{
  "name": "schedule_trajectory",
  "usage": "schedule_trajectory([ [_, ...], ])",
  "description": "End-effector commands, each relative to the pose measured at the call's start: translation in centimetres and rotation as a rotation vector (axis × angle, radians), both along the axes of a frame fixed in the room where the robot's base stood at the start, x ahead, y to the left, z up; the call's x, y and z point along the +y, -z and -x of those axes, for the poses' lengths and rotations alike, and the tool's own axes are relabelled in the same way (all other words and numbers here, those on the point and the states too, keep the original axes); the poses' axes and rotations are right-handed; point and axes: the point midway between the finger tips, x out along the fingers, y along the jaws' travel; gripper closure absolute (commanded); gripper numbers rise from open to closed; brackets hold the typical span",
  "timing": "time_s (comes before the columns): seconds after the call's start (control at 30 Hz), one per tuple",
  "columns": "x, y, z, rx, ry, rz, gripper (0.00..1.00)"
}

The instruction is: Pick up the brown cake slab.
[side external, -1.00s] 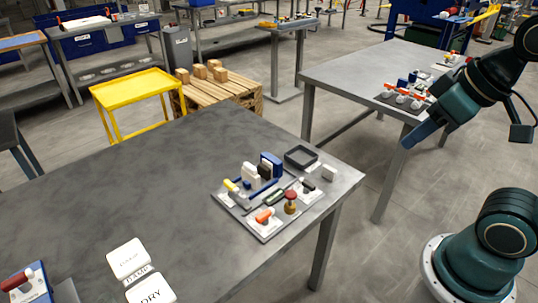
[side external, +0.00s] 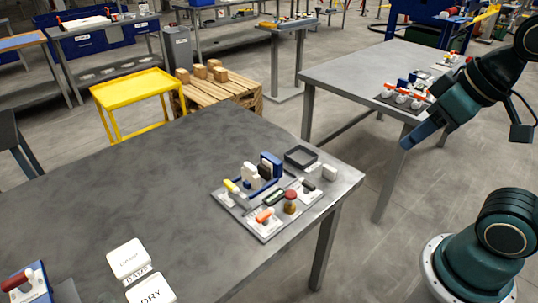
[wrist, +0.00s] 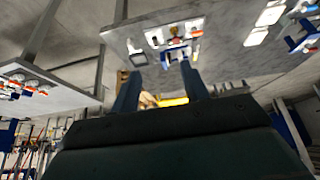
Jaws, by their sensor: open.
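A small press fixture (side external: 240,203) sits near the right end of the large grey table. In it a dark, thin upright slab (side external: 264,172) stands between a white plate (side external: 250,174) and a blue block (side external: 271,163); it looks like the brown cake slab, but its colour is hard to tell at this size. My gripper (side external: 412,138) is well off to the right, in the air beyond the table edge, far from the slab. In the wrist view my gripper (wrist: 160,85) shows two separated fingers with nothing between them. The slab cannot be made out there.
A red-topped knob (side external: 290,203), an orange handle (side external: 264,216) and a yellow handle (side external: 231,186) surround the plates. White labelled tiles (side external: 128,257) lie front left. The table middle is clear.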

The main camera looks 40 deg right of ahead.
Motion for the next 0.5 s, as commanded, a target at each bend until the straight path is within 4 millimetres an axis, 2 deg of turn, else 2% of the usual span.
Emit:
schedule_trajectory([
  [0.33, 0.00, -0.06, -0.09, 0.001, -0.004, 0.002, 0.53],
  [0.5, 0.01, -0.46, -0.91, 0.013, -0.033, 0.017, 0.53],
])
